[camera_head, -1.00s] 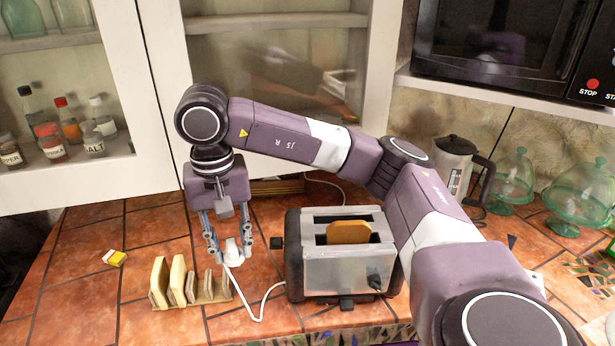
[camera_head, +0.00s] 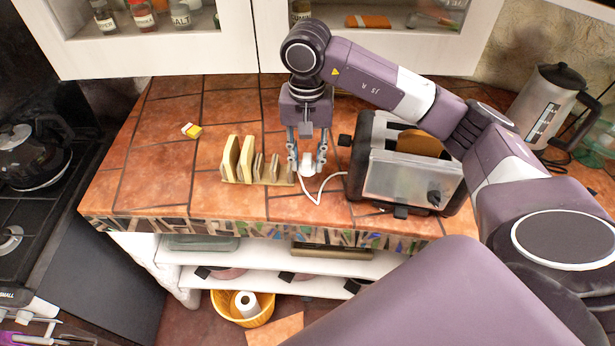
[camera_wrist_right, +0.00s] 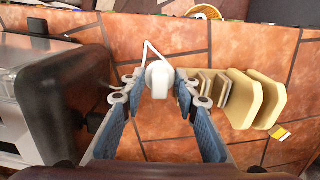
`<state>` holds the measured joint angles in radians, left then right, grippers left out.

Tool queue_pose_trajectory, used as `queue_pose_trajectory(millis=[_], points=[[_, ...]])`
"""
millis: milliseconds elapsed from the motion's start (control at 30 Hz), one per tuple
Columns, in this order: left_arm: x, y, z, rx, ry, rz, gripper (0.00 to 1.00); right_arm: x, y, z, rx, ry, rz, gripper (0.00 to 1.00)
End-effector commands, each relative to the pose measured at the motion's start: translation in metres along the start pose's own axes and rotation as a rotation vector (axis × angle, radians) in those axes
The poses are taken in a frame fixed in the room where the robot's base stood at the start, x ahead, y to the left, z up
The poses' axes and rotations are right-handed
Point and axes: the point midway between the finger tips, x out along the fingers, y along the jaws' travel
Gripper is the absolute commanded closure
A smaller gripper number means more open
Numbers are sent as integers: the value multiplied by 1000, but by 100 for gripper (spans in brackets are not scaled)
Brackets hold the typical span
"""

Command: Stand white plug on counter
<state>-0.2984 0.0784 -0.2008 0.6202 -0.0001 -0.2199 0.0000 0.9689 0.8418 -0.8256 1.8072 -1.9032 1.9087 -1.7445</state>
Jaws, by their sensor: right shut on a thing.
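The white plug (camera_head: 308,163) is between the fingertips of my right gripper (camera_head: 307,158), low over or at the tiled counter (camera_head: 160,120). In the right wrist view the plug (camera_wrist_right: 159,79) sits between the blue finger pads of the right gripper (camera_wrist_right: 160,88), which is shut on it. Its white cord (camera_head: 318,192) loops along the counter toward the toaster. I cannot tell whether the plug touches the tiles. My left gripper does not show in any view.
A toaster (camera_head: 405,175) with bread in its slot stands right of the gripper. A rack with slices (camera_head: 240,165) stands close on the left. A small yellow and white box (camera_head: 191,130) lies farther left. Bare tiles lie left of the rack.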

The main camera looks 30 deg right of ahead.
Motion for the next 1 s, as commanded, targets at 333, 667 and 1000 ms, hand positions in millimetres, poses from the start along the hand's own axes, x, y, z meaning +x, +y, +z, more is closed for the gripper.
queue_pose_trajectory(millis=[333,667,1000], points=[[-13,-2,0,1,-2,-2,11,42,0,0,1,-1,-1,97],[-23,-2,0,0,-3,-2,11,78,0,0,2,1,-1,97],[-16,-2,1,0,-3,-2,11,83,0,-1,1,2,-1,97]])
